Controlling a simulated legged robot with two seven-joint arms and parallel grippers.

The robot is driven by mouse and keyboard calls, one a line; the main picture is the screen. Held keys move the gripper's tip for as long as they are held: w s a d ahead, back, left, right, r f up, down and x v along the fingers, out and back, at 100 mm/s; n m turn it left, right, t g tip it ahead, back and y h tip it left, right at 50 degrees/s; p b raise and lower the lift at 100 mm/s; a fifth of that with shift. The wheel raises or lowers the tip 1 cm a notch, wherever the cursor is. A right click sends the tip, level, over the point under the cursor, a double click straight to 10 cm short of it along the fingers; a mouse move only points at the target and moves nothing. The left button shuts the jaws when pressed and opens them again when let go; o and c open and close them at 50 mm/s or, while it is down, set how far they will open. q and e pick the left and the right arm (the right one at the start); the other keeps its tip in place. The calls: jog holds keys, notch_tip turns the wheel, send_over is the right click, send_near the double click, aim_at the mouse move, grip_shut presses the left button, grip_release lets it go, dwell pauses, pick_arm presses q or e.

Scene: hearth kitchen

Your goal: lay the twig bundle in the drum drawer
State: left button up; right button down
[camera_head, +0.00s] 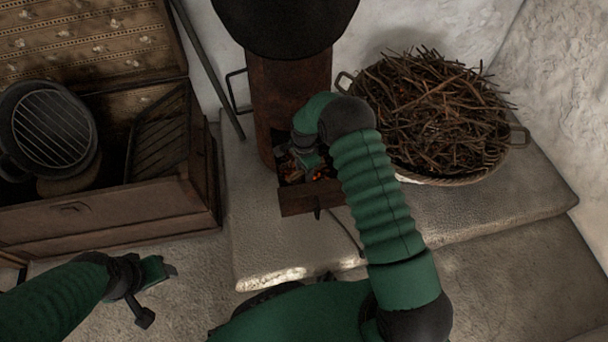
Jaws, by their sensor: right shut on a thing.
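The drum (275,105) is a rusty upright cylinder under a dark round vessel. Its drawer (309,198) is pulled out at the base, with orange embers and some pale bits inside. My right gripper (309,162) points down into the open drawer, partly hidden by its own wrist. It is shut on the twig bundle, which is mostly hidden under the gripper, so I cannot tell whether it touches the drawer floor. My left gripper (157,278) is low at the left, apart from these things; its finger gap is unclear.
A wide basket (446,181) heaped with loose twigs (435,110) stands on the stone hearth, right of the drum. An open wooden chest (110,215) with a round grill (53,130) is at the left. A dark rod leans between chest and drum.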

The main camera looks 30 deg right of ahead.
jog(key=c, duration=0.9)
grip_release()
jog(key=shift+o, duration=0.2)
notch_tip(320, 180, up, 12)
jog(key=p, duration=0.5)
jog(key=shift+p, duration=0.4)
jog(key=shift+r, duration=0.1)
